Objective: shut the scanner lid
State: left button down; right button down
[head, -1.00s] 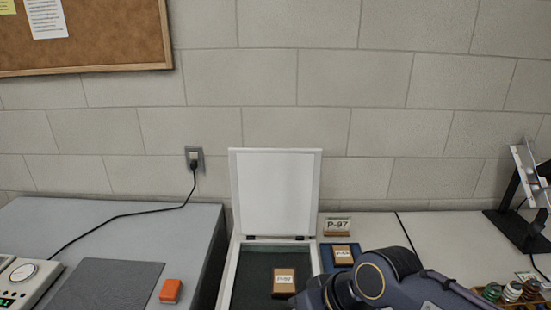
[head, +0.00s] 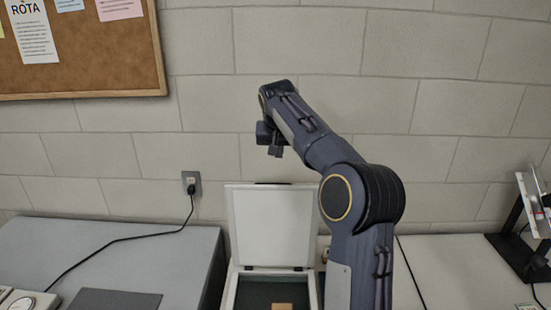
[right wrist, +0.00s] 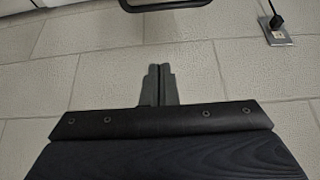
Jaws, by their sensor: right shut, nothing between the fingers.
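The scanner lid (head: 272,228) is a white panel standing upright, open, at the back of the scanner (head: 228,292). A small wooden block (head: 282,306) lies on the dark bed, partly cut off by the picture's bottom edge. My right gripper (head: 276,151) is raised above the lid's top edge, in front of the wall, apart from the lid. In the right wrist view its fingers (right wrist: 155,84) are together with nothing between them. A dark-edged strip (right wrist: 165,4) at the top of that view looks like the lid's upper edge. My left gripper is out of view.
A grey work surface (head: 150,245) lies left of the scanner, with a black cable running to a wall socket (head: 191,182). A dark stand (head: 520,250) is at the far right.

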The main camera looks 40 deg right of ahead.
notch_tip(320, 180, down, 8)
jog(key=p, duration=0.1)
jog(key=shift+w+d+f+p, duration=0.15)
jog(key=shift+w+f+p, duration=0.05)
jog(key=shift+p, duration=0.15)
dwell(0.4)
